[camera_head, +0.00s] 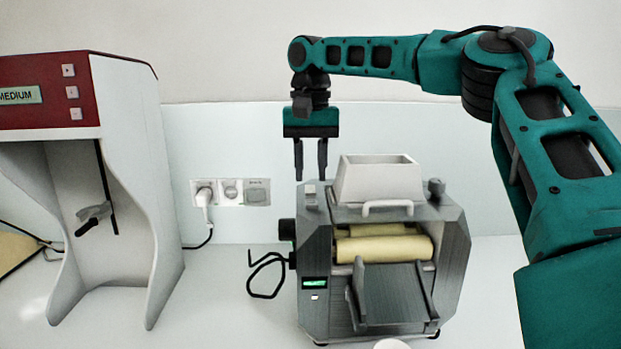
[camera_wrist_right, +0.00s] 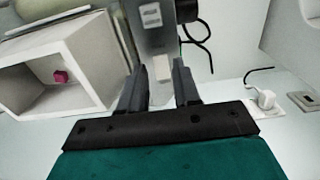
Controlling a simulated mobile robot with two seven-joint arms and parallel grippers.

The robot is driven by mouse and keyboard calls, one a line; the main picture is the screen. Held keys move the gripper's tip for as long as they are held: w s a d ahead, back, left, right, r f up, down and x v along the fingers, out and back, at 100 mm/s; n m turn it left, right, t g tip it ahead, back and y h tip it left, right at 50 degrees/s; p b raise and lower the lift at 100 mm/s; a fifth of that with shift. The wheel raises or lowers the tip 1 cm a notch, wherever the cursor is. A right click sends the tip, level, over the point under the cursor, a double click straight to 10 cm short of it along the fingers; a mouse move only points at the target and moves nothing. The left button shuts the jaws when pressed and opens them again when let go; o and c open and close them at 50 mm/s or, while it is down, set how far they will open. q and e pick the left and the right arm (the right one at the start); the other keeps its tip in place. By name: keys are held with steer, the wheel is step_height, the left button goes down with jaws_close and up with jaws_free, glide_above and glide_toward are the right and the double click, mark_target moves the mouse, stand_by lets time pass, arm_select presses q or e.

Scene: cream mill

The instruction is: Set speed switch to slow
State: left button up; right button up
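The grey mill (camera_head: 452,262) stands on the counter. On its top left corner are a small pale block (camera_head: 310,188) and, in front of it, a small light plate. The right wrist view also shows the pale block (camera_wrist_right: 162,67) and the light plate (camera_wrist_right: 150,15). I cannot read a speed setting on them. My right gripper (camera_head: 311,174) points down just above this corner, fingers apart and empty. In the right wrist view the block appears between and beyond the fingertips (camera_wrist_right: 159,72); contact cannot be told. My left gripper is not in view.
A white hopper (camera_head: 378,183) tops the mill, with a pink cube (camera_wrist_right: 61,76) inside. A dark knob (camera_head: 287,229) and cable are at its left. A red-and-white machine (camera_head: 124,95) showing MEDIUM stands at left. Wall sockets (camera_head: 230,191) are behind. Counter between the machines is mostly clear.

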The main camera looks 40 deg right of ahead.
mark_target(310, 190)
steer(key=shift+f, duration=1.25)
steer(key=shift+c, duration=0.5)
jaws_close()
